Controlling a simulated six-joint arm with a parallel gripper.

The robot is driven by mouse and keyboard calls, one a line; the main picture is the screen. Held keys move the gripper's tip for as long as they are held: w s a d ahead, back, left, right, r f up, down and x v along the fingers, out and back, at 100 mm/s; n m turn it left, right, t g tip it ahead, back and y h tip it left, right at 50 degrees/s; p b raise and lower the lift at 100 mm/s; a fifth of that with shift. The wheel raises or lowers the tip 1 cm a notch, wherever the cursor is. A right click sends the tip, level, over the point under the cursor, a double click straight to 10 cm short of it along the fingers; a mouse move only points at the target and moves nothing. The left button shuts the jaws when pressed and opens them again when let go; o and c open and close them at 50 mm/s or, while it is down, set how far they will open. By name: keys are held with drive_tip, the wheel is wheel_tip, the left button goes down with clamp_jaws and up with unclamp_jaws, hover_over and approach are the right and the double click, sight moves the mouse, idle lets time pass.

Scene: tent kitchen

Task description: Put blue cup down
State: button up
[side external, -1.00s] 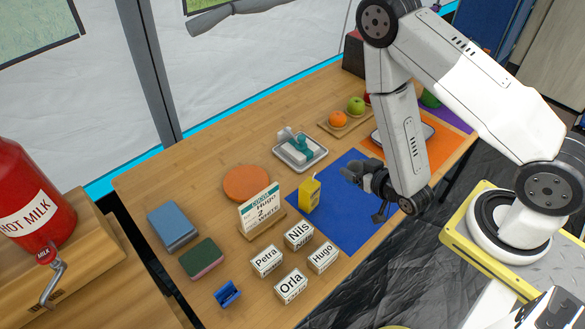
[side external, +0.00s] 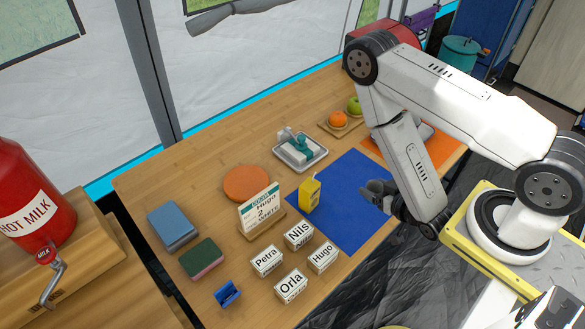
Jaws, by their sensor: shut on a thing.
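My gripper (side external: 376,192) is dark and sits over the right part of the blue mat (side external: 332,222), by the table's front edge. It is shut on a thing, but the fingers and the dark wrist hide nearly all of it. No blue cup shape stands out clearly against the blue mat. I cannot tell whether the held thing touches the mat.
A yellow carton (side external: 310,195) stands on the mat left of my gripper. An order card (side external: 261,209) and several name blocks (side external: 291,286) stand further left. A tray with a teal-handled tool (side external: 300,152) lies behind. The mat's middle is clear.

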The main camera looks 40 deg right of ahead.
drive_tip(key=shift+f, duration=2.9)
drive_tip(key=shift+f, duration=1.9)
drive_tip(key=shift+f, duration=0.1)
drive_tip(key=o, duration=1.2)
drive_tip(key=shift+c, duration=0.2)
